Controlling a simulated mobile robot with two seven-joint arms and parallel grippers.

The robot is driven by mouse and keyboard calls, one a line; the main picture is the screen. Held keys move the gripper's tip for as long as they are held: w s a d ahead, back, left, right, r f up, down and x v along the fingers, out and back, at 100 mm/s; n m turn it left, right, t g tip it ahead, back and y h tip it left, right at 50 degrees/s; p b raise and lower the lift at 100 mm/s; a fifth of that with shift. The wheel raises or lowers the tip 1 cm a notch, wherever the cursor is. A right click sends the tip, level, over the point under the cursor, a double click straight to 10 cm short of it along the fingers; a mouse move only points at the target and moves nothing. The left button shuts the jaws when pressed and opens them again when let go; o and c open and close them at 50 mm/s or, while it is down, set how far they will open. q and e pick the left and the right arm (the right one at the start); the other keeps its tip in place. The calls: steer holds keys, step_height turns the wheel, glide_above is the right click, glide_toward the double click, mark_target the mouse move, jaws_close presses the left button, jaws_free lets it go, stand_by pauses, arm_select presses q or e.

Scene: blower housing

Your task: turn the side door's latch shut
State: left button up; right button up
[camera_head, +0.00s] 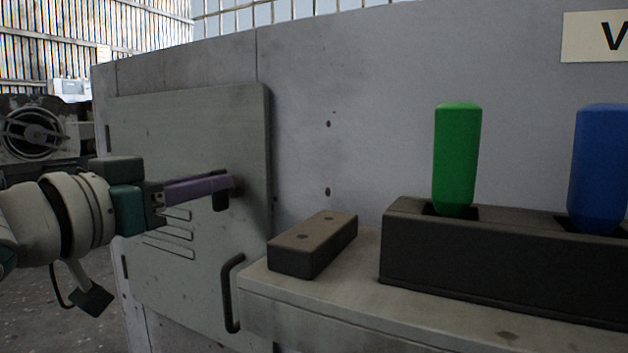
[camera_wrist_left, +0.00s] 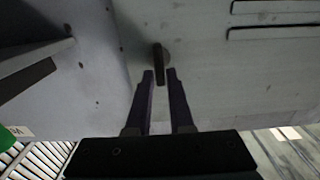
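The side door (camera_head: 190,130) is a grey-green panel that appears to lie against the grey blower housing (camera_head: 300,130). In the left wrist view, the end of the latch (camera_wrist_left: 159,64) lies between the two fingertips (camera_wrist_left: 160,72). The fingers are apart, with small gaps beside the latch. My right gripper is not in view.
A dark pull handle (camera_head: 229,292) and slots (camera_head: 175,235) are on the door below the latch. To the right, a ledge (camera_head: 350,290) carries a dark block (camera_head: 312,245) and a dark holder (camera_head: 480,260) with a green piece (camera_head: 456,155) and a blue piece (camera_head: 598,165).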

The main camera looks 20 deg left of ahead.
arm_select(q)
jaws_close()
